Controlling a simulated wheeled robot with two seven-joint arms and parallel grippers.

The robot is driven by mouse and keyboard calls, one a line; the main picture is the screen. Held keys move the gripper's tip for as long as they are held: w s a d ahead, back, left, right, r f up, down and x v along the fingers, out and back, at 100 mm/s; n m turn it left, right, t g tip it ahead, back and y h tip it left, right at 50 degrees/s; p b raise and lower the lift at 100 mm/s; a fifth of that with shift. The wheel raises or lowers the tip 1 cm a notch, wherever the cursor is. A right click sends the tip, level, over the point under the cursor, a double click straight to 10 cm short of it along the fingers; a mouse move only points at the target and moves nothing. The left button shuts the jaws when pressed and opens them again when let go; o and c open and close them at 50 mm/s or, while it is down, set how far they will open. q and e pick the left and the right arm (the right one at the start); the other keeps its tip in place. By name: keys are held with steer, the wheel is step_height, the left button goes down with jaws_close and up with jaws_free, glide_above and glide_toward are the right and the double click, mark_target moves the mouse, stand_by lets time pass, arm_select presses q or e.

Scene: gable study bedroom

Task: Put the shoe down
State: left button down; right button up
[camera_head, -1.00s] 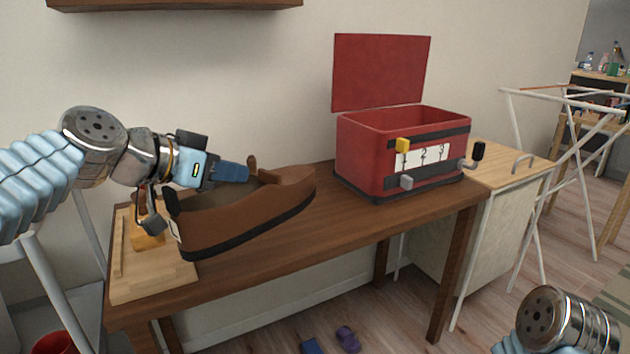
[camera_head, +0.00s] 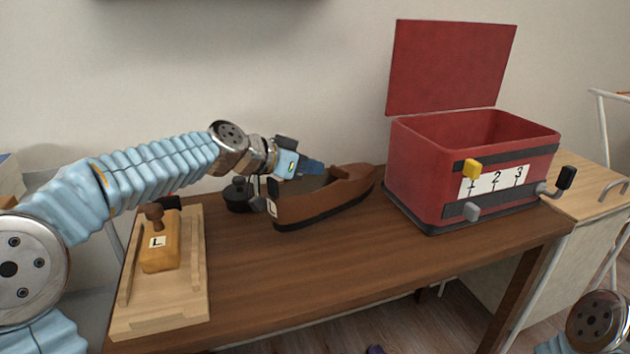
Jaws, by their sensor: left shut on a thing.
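The brown shoe (camera_head: 325,205) with a dark sole is at the back of the wooden table, its toe pointing right toward the red box. A white label shows at its heel end. My left gripper (camera_head: 312,170) reaches in from the left and is shut on the shoe at its opening; the fingertips are partly hidden by the shoe. The sole looks at or very near the table top; I cannot tell whether it touches. My right gripper is out of view; only part of my right arm shows at the lower right.
A red box (camera_head: 420,190) with an open lid, numbered label and levers stands right of the shoe. A wooden tray (camera_head: 185,300) holding a block marked L (camera_head: 160,247) lies at the left. A dark round object (camera_head: 238,195) sits behind the heel. The table (camera_head: 300,270) front is clear.

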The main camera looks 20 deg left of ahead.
mark_target(313, 185)
arm_select(q)
steer(key=shift+w+f, duration=0.4)
steer(key=shift+f, duration=0.55)
steer(key=shift+w+f, duration=0.4)
steer(key=shift+f, duration=0.6)
steer(key=shift+w+f, duration=0.4)
steer(key=shift+f, duration=0.55)
steer(key=shift+f, duration=0.1)
steer(key=c, duration=1.2)
jaws_free()
steer(key=shift+c, duration=0.2)
steer(key=shift+s, duration=0.1)
